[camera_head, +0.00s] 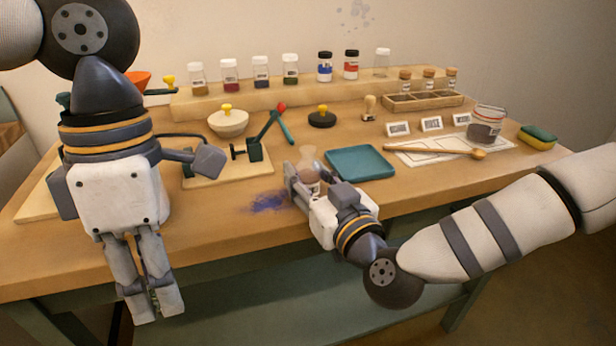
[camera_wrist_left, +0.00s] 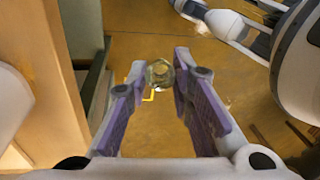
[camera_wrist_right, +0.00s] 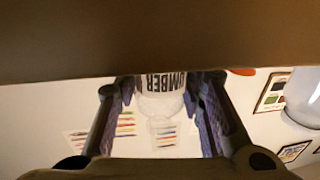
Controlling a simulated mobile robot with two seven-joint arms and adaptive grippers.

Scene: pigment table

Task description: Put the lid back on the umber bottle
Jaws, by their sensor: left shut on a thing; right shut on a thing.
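The umber bottle (camera_head: 308,172) is a clear rounded bottle above the front middle of the table. Its label reading UMBER appears inverted in the right wrist view (camera_wrist_right: 163,84). My right gripper (camera_head: 302,187) is shut on it, with fingers on both sides (camera_wrist_right: 160,95). My left gripper (camera_head: 153,305) points down in front of the table's front edge. It is shut on a small round glassy-looking thing, which I take to be the lid (camera_wrist_left: 159,73), between its fingertips (camera_wrist_left: 155,80). The lid is not visible in the head view. The bottle's mouth is not clearly seen.
A teal tray (camera_head: 360,162) lies right of the bottle. A purple powder stain (camera_head: 268,202) is on the table to its left. A green press-like tool (camera_head: 255,150) stands on a board behind. Several jars line the rear shelf (camera_head: 225,103). The front right tabletop is fairly clear.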

